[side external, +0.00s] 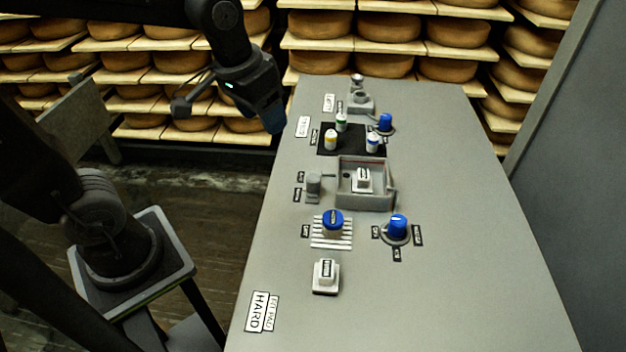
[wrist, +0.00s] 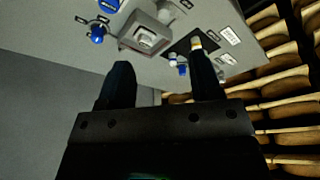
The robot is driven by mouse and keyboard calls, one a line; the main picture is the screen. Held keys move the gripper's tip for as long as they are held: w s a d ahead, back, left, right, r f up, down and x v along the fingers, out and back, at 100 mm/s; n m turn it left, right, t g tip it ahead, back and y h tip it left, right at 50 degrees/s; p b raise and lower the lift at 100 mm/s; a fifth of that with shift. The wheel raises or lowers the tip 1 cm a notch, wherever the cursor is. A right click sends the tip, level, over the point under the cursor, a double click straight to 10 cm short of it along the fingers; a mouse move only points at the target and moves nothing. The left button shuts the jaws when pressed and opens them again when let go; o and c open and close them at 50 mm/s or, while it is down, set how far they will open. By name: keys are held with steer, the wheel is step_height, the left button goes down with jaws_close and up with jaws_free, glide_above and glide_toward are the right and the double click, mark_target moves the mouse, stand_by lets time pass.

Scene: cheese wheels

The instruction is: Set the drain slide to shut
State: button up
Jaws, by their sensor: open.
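A short grey upright knob (side external: 313,184) stands at the left side of a grey basin (side external: 376,201), with two small labels beside it. It looks like the drain slide, but I cannot read the labels or tell which setting it is at. In the wrist view a grey knob (wrist: 166,15) shows beside the basin (wrist: 127,40). A white labelled block (side external: 362,180) sits inside the basin. My gripper (side external: 272,122) is open and empty, above the far left edge of the table and apart from the knob. Its two dark fingers (wrist: 162,76) are spread in the wrist view.
Small bottles stand on a black mat (side external: 351,148) behind the basin. Blue dials (side external: 398,226) (side external: 385,122), a blue-topped round piece (side external: 333,219) and a white block on a base (side external: 325,276) share the grey table (side external: 455,290). Its right side is clear. Cheese shelves (side external: 385,45) stand behind.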

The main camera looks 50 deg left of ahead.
mark_target(313, 177)
steer(key=w+f+n+g, duration=0.1)
steer(key=w+f+g, duration=0.2)
steer(key=w+f, duration=0.7)
steer(key=f, duration=0.8)
steer(key=w+f, duration=0.1)
steer(key=f, duration=0.3)
steer(key=shift+a+f, duration=0.2)
steer(key=shift+f, duration=0.1)
jaws_close()
